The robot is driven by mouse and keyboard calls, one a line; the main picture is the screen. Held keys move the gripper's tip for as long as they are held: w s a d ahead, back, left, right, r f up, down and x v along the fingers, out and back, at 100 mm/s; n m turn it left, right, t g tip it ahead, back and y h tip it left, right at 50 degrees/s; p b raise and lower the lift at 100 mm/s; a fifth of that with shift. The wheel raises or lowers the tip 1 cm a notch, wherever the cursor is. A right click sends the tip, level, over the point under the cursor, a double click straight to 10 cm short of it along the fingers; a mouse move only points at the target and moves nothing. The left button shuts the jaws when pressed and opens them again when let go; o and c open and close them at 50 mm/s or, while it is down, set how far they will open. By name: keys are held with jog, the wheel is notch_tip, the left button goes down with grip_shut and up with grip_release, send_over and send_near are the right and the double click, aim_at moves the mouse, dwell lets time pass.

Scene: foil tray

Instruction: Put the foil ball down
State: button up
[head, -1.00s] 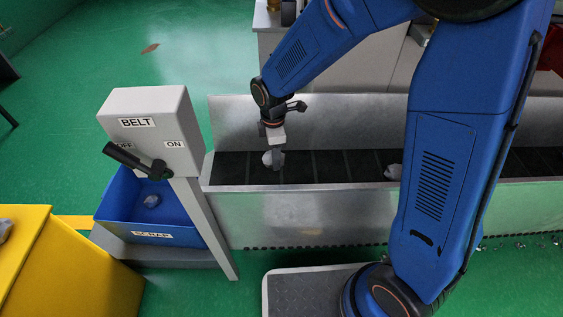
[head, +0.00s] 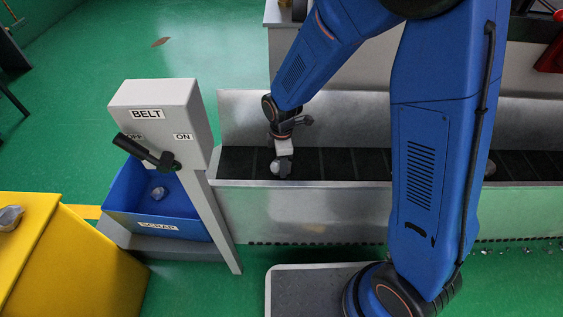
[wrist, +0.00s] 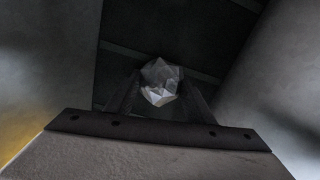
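The foil ball (wrist: 160,82) is a crumpled silver lump between my two fingertips in the wrist view, with a finger against each side. In the head view my gripper (head: 284,162) points down into the left end of the metal belt trough (head: 310,210), and the foil ball (head: 277,168) shows at its tips. My gripper is shut on the ball, low over the dark belt (head: 338,163). I cannot tell whether the ball touches the belt.
A BELT post (head: 160,115) with an OFF/ON lever stands left of the trough. Behind it is a blue SCRAP bin (head: 122,197) holding a foil lump (head: 158,193). A yellow box (head: 85,250) with foil is front left.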

jog(key=o, duration=0.4)
notch_tip(320, 180, up, 12)
jog(key=s+d+r+m+t, duration=0.1)
jog(key=s+d+r+m, duration=0.3)
jog(key=d+r, duration=0.5)
jog(key=shift+s+d+r+m+t, duration=0.65)
jog(key=shift+s+d+r+m, duration=0.55)
jog(key=shift+s+d+m, duration=1.75)
jog(key=shift+s+d+r+m+t, duration=0.6)
jog(key=shift+s+d+r+m, duration=0.6)
jog(key=shift+s+d+m, duration=1.7)
jog(key=shift+s+d+r+m+t, duration=0.65)
jog(key=shift+s+d+r+m, duration=0.55)
jog(key=shift+s+d+m, duration=1.7)
jog(key=shift+w+d+n, duration=0.45)
jog(key=shift+d+n, duration=0.2)
jog(key=shift+n, duration=0.3)
